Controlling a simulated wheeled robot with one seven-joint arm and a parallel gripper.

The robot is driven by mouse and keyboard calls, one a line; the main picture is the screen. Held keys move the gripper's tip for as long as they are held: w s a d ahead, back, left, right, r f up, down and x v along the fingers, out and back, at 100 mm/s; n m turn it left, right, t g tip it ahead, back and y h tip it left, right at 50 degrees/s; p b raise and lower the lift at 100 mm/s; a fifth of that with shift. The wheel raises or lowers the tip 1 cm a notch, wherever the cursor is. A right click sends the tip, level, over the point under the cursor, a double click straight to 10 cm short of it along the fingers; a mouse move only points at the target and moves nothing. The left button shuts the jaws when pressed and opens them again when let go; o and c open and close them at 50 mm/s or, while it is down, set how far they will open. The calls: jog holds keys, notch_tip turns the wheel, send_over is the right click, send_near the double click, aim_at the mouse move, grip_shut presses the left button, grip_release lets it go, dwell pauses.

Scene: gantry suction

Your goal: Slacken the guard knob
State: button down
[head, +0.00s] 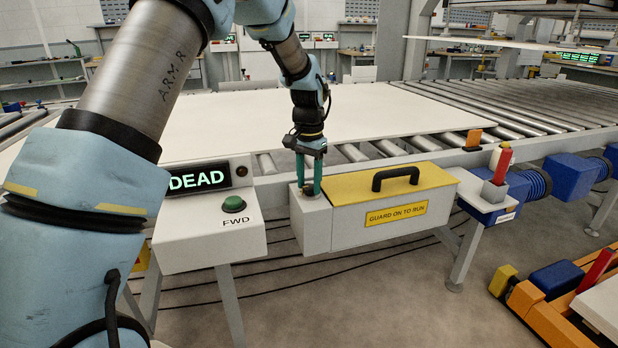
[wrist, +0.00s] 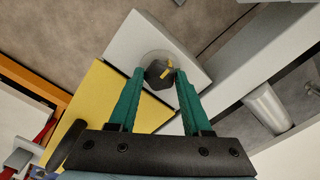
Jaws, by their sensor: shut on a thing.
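The guard knob (wrist: 158,74) is dark with a yellow mark and sits on top of a light grey box (head: 312,222) at the left end of the yellow guard (head: 372,189). The guard has a black handle (head: 396,177) and a label reading GUARD ON TO RUN. My gripper (head: 309,190) points down over the grey box. In the wrist view its two green fingers (wrist: 158,74) stand on either side of the knob, shut on it. In the head view the fingers mostly hide the knob.
A control box (head: 209,238) with a DEAD display (head: 196,179) and green FWD button (head: 234,204) stands left of the guard. Behind are rollers (head: 500,120) bearing a large white sheet (head: 240,120). A red-handled switch (head: 502,165) is to the right. An orange cart (head: 540,312) stands lower right.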

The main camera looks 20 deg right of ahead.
aim_at(309, 185)
jog(key=shift+n+p, duration=0.4)
jog(key=shift+n, duration=0.8)
jog(key=shift+c, duration=1.7)
grip_release()
notch_tip(309, 185, up, 11)
jog(key=shift+b, duration=0.35)
jog(key=shift+f, duration=0.1)
